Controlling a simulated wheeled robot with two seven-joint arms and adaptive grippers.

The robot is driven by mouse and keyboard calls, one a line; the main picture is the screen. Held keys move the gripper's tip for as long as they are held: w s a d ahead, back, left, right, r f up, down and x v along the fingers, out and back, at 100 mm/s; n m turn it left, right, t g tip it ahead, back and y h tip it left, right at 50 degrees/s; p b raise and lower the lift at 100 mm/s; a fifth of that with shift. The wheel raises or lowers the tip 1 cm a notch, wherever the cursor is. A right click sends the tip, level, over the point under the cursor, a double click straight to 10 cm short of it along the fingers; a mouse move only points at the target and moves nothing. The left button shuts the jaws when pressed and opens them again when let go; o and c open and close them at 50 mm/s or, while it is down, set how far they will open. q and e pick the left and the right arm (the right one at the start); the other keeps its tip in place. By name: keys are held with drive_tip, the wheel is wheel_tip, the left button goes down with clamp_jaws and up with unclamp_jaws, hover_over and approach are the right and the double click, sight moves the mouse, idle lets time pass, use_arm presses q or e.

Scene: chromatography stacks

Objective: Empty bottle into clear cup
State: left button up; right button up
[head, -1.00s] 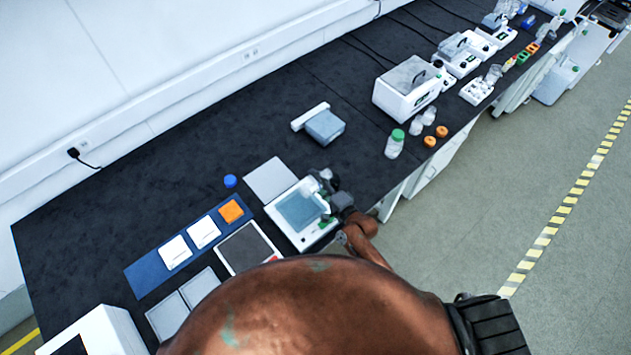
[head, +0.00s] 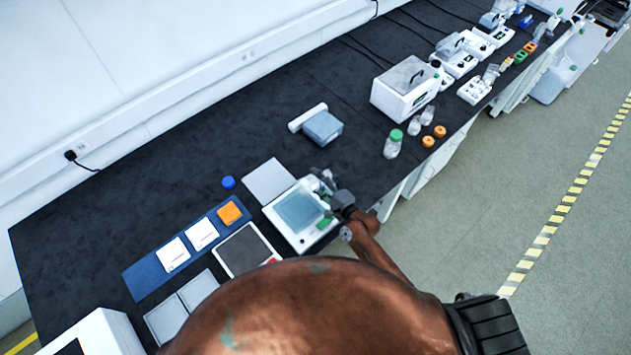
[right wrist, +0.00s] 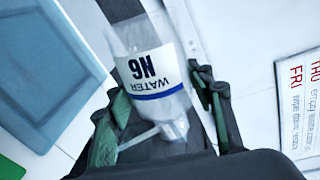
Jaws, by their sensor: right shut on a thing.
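My right gripper (head: 334,190) is at the right edge of a white device with a blue-grey top plate. In the right wrist view, its dark green fingers (right wrist: 165,110) are shut on a clear bottle (right wrist: 135,40) with a white label reading WATER and a thin pale spout. The bottle also shows small in the head view (head: 325,177); its tilt and contents are unclear. Small clear open vessels (head: 414,126) stand farther along the bench; I cannot tell if one is the clear cup. My left gripper is out of view.
The white device (head: 328,234) is close to the bench's front edge. A green-capped bottle (head: 392,146), orange caps (head: 428,141) and a white bath (head: 390,104) stand farther right. A blue mat (head: 140,282) with cards lies left.

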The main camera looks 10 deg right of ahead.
drive_tip(key=shift+r, duration=0.1)
drive_tip(key=shift+w+d+m, duration=0.1)
drive_tip(key=shift+d+m, duration=0.05)
drive_tip(key=shift+m, duration=0.35)
drive_tip(key=shift+y+b, duration=0.3)
drive_tip(key=shift+b, duration=0.1)
drive_tip(key=shift+w+d+m, duration=0.1)
drive_tip(key=shift+d+m, duration=0.15)
drive_tip(key=shift+m, duration=0.25)
